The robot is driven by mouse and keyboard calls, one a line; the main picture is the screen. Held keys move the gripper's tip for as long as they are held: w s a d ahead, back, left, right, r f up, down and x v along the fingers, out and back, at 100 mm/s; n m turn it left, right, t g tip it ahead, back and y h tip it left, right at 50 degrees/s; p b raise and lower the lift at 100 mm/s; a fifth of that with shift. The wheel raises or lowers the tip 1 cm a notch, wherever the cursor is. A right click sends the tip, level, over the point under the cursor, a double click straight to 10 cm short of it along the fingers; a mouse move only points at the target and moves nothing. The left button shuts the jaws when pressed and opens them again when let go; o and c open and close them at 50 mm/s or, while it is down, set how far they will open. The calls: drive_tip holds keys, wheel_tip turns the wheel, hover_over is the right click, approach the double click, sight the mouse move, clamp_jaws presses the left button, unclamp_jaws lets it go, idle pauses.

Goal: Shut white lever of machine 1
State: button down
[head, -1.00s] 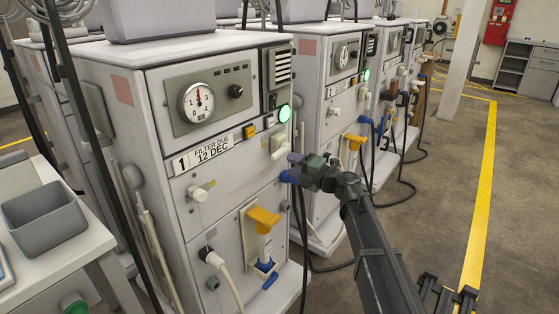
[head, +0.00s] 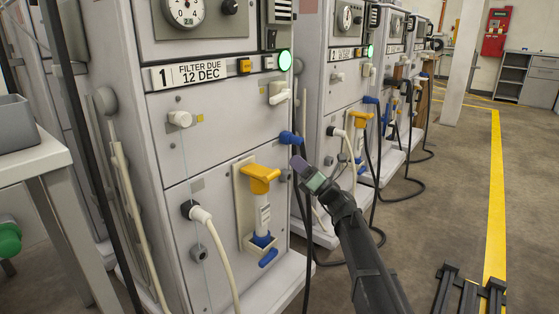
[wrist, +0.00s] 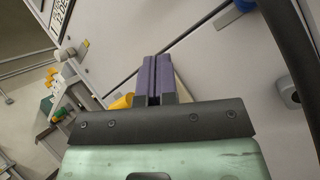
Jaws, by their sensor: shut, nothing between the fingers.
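Machine 1 (head: 225,130) stands nearest, with a "1 FILTER DUE 12 DEC" label. Its white lever (head: 279,93) is on the right of the front panel, under the lit green lamp (head: 285,61). The lever's handle angles down and to the right. My gripper (head: 298,163) is shut and empty, below the lever and just under the blue connector (head: 290,138). Its purple fingers also show in the wrist view (wrist: 154,75), pointing along the machine's front.
A yellow-handled valve (head: 260,178) with a blue lower end sits left of my gripper. A white knob (head: 179,119) and a white hose (head: 222,255) are further left. A dark hose hangs at the machine's right edge. Machine 2 (head: 335,95) stands behind. Open floor (head: 440,190) lies right.

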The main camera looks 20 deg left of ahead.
sight(281, 97)
drive_tip(key=a+r+n+y+p, duration=0.1)
drive_tip(key=a+r+n+p, duration=0.1)
drive_tip(key=r+n+p, duration=0.2)
drive_tip(key=a+r+n+y+p, duration=0.1)
drive_tip(key=a+r+n+p, duration=0.2)
drive_tip(key=r+p, duration=0.5)
wheel_tip(281, 97, up, 2)
drive_tip(key=shift+w+a+r+n+p, duration=0.1)
drive_tip(key=shift+w+a+n+p, duration=0.2)
drive_tip(key=shift+n, duration=0.6)
drive_tip(key=shift+r+p, duration=0.7)
drive_tip(key=shift+p, duration=0.15)
